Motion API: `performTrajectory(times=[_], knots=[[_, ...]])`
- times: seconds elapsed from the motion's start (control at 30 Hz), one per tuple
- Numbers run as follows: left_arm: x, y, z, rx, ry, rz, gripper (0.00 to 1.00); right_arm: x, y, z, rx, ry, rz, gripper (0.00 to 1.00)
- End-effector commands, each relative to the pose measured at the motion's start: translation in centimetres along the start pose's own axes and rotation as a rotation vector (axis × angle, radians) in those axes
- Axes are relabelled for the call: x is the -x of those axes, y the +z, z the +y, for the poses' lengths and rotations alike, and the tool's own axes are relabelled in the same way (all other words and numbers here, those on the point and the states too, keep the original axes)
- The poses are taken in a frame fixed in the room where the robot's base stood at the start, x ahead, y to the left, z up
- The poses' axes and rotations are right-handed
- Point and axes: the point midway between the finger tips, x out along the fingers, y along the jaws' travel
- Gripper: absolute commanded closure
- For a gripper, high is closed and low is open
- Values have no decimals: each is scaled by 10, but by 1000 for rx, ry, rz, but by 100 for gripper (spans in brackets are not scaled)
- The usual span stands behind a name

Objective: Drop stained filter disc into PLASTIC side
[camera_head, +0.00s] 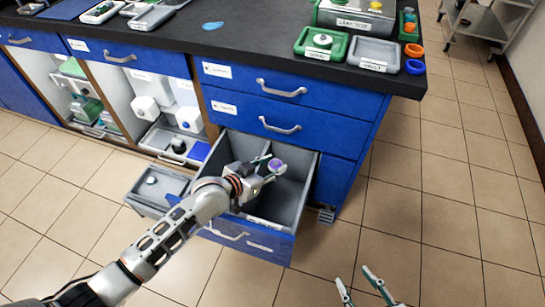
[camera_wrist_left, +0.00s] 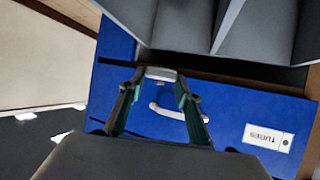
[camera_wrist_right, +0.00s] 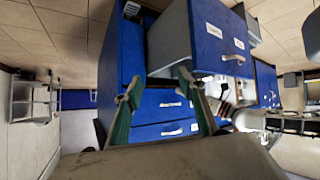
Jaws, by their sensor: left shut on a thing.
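The filter disc (camera_head: 276,163), with a purple stain on its face, is held at the tips of my left gripper (camera_head: 262,176) over the open drawer (camera_head: 306,182). In the left wrist view a pale edge of the disc (camera_wrist_left: 160,73) shows between the fingertips of my left gripper (camera_wrist_left: 160,82). The drawer has two grey compartments split by a divider; my gripper hides part of it, and I cannot tell which compartment is PLASTIC. My right gripper (camera_head: 358,287) is open and empty, low over the floor at the bottom right; its spread fingers show in the right wrist view (camera_wrist_right: 156,82).
A grey tray (camera_head: 158,184) sticks out low, left of the drawer. The black counter (camera_head: 262,45) above holds a green-rimmed tray (camera_head: 322,43) and a grey tray labelled VAULT (camera_head: 374,53). The floor right of the cabinet is clear up to a metal cart (camera_head: 478,22).

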Motion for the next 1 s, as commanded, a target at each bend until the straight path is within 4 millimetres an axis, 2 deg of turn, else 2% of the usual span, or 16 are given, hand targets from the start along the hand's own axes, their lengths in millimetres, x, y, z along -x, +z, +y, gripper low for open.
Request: performTrajectory(times=[0.03, 0.13, 0.33, 0.57, 0.6, 0.67, 1.0], knots=[[-4, 15, 2, 7, 3, -8, 79, -2, 4, -4, -8, -7, -2, 60], [-8, 19, 1, 4, 2, -5, 79, -5, -8, -7, -23, -15, 27, 60], [-10, 21, 0, 0, 0, 0, 79, -8, -32, -11, -45, -21, 79, 60], [-10, 18, -1, -2, -1, 3, 79, -8, -35, -10, -44, -18, 85, 60], [-10, 18, -1, -2, -1, 3, 64, -8, -35, -10, -44, -18, 84, 60], [-10, 18, -1, -2, -1, 3, 49, -8, -34, -10, -44, -19, 83, 60], [-9, 19, -1, -1, -1, 2, 47, -7, -26, -13, -50, -19, 65, 60]])
